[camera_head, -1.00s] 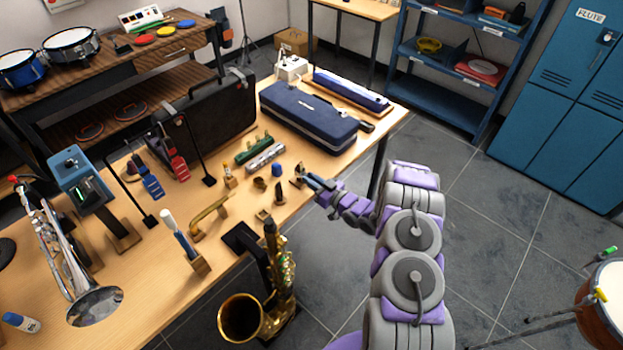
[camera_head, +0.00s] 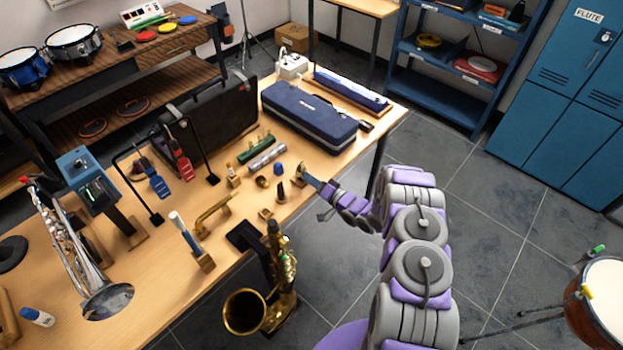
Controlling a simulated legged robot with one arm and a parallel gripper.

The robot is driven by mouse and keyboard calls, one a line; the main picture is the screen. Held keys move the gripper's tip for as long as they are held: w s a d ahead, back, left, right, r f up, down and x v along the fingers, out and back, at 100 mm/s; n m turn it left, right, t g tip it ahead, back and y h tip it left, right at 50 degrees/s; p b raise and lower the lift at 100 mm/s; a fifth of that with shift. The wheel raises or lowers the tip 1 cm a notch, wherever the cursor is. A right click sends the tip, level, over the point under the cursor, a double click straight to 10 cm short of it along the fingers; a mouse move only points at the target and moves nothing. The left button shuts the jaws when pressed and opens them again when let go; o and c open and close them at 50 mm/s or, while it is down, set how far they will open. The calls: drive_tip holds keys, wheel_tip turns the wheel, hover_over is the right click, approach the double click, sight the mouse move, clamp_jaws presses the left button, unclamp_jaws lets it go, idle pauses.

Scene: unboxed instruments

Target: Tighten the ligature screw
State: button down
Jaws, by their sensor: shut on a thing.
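My gripper (camera_head: 307,177) is at the right front edge of the wooden table (camera_head: 205,287). It is shut at a small brown and dark piece (camera_head: 301,170), which seems to stand on the tabletop. The piece is tiny in this view and partly covered by the fingers. I cannot make out a ligature or its screw there. A dark upright mouthpiece-like piece (camera_head: 280,191) stands just left of the gripper, apart from it. A small dark round piece (camera_head: 262,182) lies farther left.
A saxophone (camera_head: 272,290) stands in front of the table. A blue case (camera_head: 308,118), a silver tube-like part (camera_head: 267,157) and a green one (camera_head: 255,147) lie behind the small pieces. A brass tube (camera_head: 213,214) lies left. Open floor is to the right.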

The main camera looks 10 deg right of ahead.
drive_tip(key=m, duration=0.5)
drive_tip(key=shift+d+m, duration=0.15)
drive_tip(key=shift+m, duration=0.15)
drive_tip(key=shift+m+p, duration=0.35)
drive_tip(key=shift+m, duration=1.85)
drive_tip(key=c, duration=1.1)
unclamp_jaws()
drive_tip(key=shift+d, duration=0.1)
drive_tip(key=shift+o, duration=0.2)
drive_tip(key=p+v, duration=0.1)
drive_tip(key=v, duration=1.6)
drive_tip(key=shift+d+p, duration=0.15)
drive_tip(key=shift+p, duration=0.25)
drive_tip(key=shift+s, duration=0.1)
